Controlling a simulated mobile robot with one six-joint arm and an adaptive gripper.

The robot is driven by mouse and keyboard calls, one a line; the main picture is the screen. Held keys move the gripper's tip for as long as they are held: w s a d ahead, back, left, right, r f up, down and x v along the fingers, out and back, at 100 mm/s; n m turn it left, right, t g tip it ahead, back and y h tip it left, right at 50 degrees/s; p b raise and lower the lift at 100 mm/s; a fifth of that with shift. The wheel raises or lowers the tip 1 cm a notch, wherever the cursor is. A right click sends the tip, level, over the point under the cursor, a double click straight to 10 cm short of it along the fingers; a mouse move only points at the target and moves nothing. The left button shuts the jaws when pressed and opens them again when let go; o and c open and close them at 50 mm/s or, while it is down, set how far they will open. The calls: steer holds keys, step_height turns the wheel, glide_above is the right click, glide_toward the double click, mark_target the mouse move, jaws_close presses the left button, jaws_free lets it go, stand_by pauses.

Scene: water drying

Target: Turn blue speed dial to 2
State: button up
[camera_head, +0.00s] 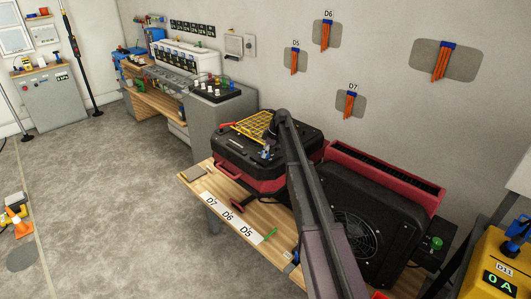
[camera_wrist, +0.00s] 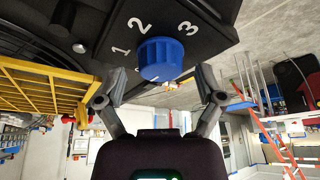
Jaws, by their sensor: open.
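The blue speed dial (camera_wrist: 160,58) is a ribbed round knob on a black panel (camera_wrist: 215,25). White numbers 1, 2 and 3 stand around it, seen upside-down-side of the knob in the wrist view. I cannot tell which number it points to. My gripper (camera_wrist: 162,78) is open, with one finger on each side of the dial. A gap shows between each finger and the knob; I see no contact. In the head view my arm reaches over the black and red machine (camera_head: 238,158), and a small blue knob shows there beside my arm's end.
A yellow grille (camera_head: 256,127) lies on top of the machine and shows at left in the wrist view (camera_wrist: 45,90). A large black fan unit (camera_head: 385,215) with red trim stands to the right on the wooden bench (camera_head: 262,215). Labels D7, D6, D5 line the bench's front.

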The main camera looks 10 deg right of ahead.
steer(key=c, duration=1.1)
steer(key=shift+c, duration=0.2)
steer(key=shift+m, duration=0.5)
steer(key=m+t+h, duration=0.1)
steer(key=m+t, duration=0.1)
steer(key=m, duration=0.3)
steer(key=m+h, duration=0.1)
steer(key=m, duration=0.1)
steer(key=m+t, duration=0.1)
steer(key=m, duration=0.2)
steer(key=shift+h, duration=0.4)
steer(key=m+h, duration=0.1)
steer(key=m, duration=0.2)
steer(key=m+h, duration=0.1)
steer(key=m, duration=0.2)
steer(key=shift+m+h, duration=0.3)
steer(key=shift+m, duration=0.1)
steer(key=m+h, duration=0.1)
steer(key=m, duration=0.2)
steer(key=m+h, duration=0.1)
steer(key=m, duration=0.2)
steer(key=shift+g, duration=0.4)
